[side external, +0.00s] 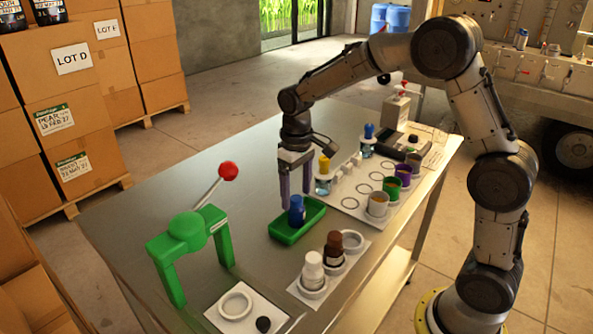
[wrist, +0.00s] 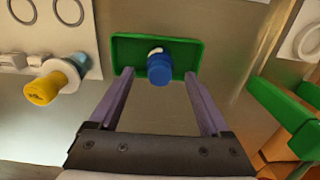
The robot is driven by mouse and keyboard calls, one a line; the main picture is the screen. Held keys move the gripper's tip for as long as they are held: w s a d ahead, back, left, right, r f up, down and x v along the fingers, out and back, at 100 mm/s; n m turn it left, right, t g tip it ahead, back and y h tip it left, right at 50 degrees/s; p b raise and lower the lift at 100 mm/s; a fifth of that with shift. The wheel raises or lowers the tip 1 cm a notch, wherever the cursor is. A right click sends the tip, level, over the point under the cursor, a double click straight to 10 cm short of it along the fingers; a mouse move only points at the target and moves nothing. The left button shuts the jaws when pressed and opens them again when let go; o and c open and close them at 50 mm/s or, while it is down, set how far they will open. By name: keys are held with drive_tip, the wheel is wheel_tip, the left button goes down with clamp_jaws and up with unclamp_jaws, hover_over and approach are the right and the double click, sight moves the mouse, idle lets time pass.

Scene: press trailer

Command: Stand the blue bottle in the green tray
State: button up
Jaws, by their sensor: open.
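The blue bottle (side external: 297,211) stands upright inside the green tray (side external: 284,236) on the metal table. In the wrist view the blue bottle (wrist: 160,69) shows from above within the green tray (wrist: 122,50), near the tray's edge closest to my fingers. My gripper (side external: 294,200) is open, with its fingers pointing down above and behind the bottle in the side view. In the wrist view my gripper (wrist: 158,80) has its two purple fingers apart, with the bottle's cap beyond and between the tips. I see no finger touching the bottle.
A green press with a red-knobbed lever (side external: 228,171) stands left of the tray. A yellow-capped bottle (side external: 323,175) stands right of my gripper. White and brown bottles (side external: 313,269) stand in a holder in front. Several cups (side external: 377,204) sit on a white mat to the right.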

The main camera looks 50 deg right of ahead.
wheel_tip(320, 180, up, 7)
drive_tip(key=shift+f, duration=0.1)
drive_tip(key=shift+s+r, duration=0.25)
drive_tip(key=shift+r, duration=0.1)
drive_tip(key=s+a+r+t, duration=0.1)
drive_tip(key=s+r+t, duration=0.35)
drive_tip(key=s, duration=0.95)
drive_tip(key=s+f+t, duration=0.1)
drive_tip(key=s, duration=0.9)
drive_tip(key=shift+s+a+f, duration=0.3)
drive_tip(key=shift+a, duration=0.15)
